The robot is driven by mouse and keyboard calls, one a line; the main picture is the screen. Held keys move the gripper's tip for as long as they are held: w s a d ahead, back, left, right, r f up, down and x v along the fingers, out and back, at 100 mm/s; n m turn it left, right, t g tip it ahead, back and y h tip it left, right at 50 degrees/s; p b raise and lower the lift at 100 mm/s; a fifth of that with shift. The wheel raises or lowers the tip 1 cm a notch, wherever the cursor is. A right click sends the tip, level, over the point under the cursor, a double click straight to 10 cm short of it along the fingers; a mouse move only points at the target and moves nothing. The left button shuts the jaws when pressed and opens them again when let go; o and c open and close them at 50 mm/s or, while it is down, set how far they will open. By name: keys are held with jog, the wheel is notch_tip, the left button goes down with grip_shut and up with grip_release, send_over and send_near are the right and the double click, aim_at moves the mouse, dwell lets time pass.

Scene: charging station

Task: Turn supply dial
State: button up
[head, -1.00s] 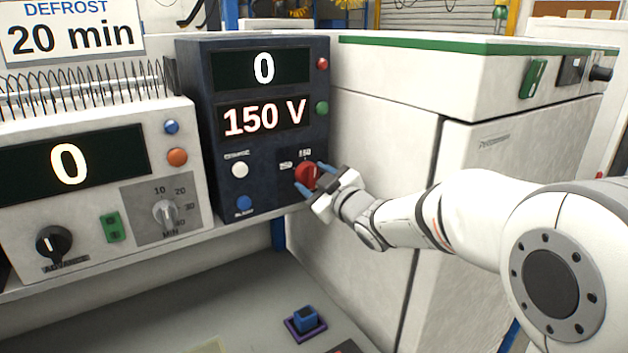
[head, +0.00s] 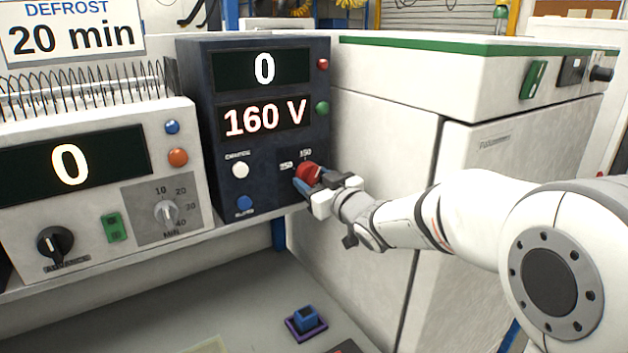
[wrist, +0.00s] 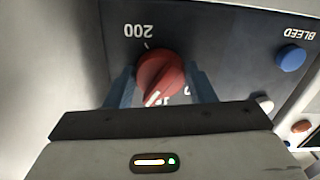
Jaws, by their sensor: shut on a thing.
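The red supply dial (head: 308,172) is on the lower right of the dark blue supply box (head: 215,150). The box's upper display (head: 262,69) reads 0 and its lower display (head: 264,119) reads 160 V. My gripper (head: 318,183) is shut on the dial, with a blue finger on each side. In the wrist view the red dial (wrist: 160,74) sits between the two fingers, upside down, with a white pointer line and a 200 mark beside it. Part of the dial's scale is hidden behind my gripper.
On the box are a white button (head: 240,170), a blue button (head: 244,203), a red light (head: 322,64) and a green one (head: 322,108). A white timer unit (head: 90,215) stands at left. A large white cabinet (head: 385,130) stands close at right. A small blue block (head: 305,318) sits below.

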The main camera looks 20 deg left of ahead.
jog(key=o, duration=1)
jog(key=shift+c, duration=0.2)
jog(key=b+v, duration=0.1)
jog(key=v, duration=0.6)
jog(key=shift+s+d, duration=0.25)
